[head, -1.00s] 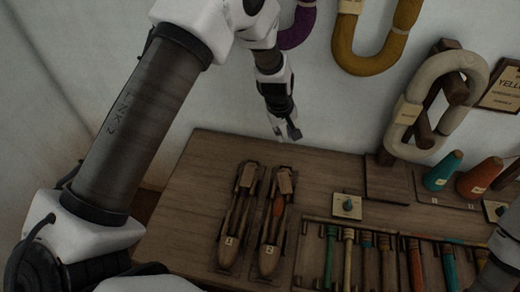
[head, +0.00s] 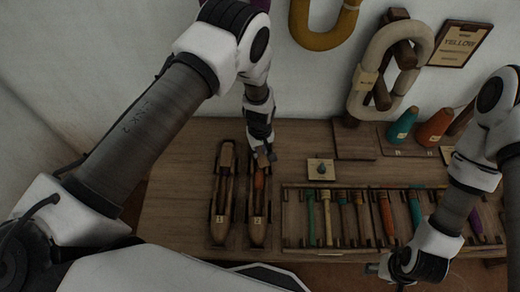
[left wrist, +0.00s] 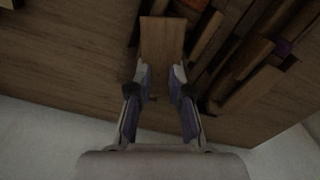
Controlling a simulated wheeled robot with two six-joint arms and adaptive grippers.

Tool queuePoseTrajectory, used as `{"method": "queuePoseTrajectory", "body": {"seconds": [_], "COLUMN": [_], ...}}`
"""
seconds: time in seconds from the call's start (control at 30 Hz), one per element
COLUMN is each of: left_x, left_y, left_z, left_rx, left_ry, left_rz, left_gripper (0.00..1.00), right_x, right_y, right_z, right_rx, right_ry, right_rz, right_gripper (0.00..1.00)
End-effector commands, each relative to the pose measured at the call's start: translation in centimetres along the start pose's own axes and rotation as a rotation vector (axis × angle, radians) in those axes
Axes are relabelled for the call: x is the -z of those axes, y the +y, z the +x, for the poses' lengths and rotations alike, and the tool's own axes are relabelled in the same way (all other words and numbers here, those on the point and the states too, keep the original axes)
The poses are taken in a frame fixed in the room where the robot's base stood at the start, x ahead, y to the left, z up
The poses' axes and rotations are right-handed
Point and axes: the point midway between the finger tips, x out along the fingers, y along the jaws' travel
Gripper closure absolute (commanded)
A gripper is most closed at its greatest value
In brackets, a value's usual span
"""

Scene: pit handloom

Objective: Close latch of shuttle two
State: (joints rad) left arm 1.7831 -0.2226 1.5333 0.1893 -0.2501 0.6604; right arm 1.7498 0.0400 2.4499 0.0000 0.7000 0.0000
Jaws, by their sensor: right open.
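Shuttle two (head: 258,232) is the right-hand of two long wooden shuttles on the table, with an orange-brown bobbin (head: 259,180) inside. Its far end, with the latch, is mostly hidden behind my left gripper (head: 264,156) in the head view. In the left wrist view, a flat wooden piece (left wrist: 162,42), apparently the latch, lies between and beyond the fingertips of my left gripper (left wrist: 162,72). These fingers are apart; I cannot tell whether they touch the wood. My right gripper (head: 372,268) is open near the table's front edge, away from the shuttles.
Shuttle one (head: 221,228) lies just left of shuttle two. A rack (head: 285,225) of several coloured tools fills the table to the right. Cones (head: 402,126) and a cream yarn loop (head: 366,78) are at the back right.

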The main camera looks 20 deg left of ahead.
Motion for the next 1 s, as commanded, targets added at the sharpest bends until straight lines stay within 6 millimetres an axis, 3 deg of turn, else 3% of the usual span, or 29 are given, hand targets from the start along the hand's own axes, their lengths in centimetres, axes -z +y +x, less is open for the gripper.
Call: {"method": "queuePoseTrajectory", "body": {"seconds": [0.2, 0.3, 0.57, 0.8, 1.0], "left_x": [0.04, 0.04, 0.04, 0.07, 0.06], "left_y": [0.01, 0.01, 0.01, 0.04, 0.02], "left_z": [0.17, 0.16, 0.10, -0.03, 0.12], "left_rx": [-0.001, -0.001, -0.001, -0.001, -0.001], "left_ry": [0.001, 0.001, 0.001, 0.001, 0.001], "left_rz": [-0.001, -0.001, 0.029, 0.302, 0.364], "left_gripper": [0.81, 1.00, 1.00, 1.00, 1.00], "right_x": [0.00, 0.00, 0.01, 0.01, 0.01], "right_y": [0.00, 0.00, 0.00, -0.01, -0.01], "right_z": [-0.01, -0.01, -0.11, -0.76, -0.75], "right_rx": [0.000, 0.000, 0.000, 0.000, 0.000], "right_ry": [0.000, 0.000, 0.000, 0.000, 0.000], "right_rz": [0.000, 0.000, 0.000, 0.000, 0.000], "right_gripper": [0.43, 0.43, 0.43, 0.43, 0.43]}}
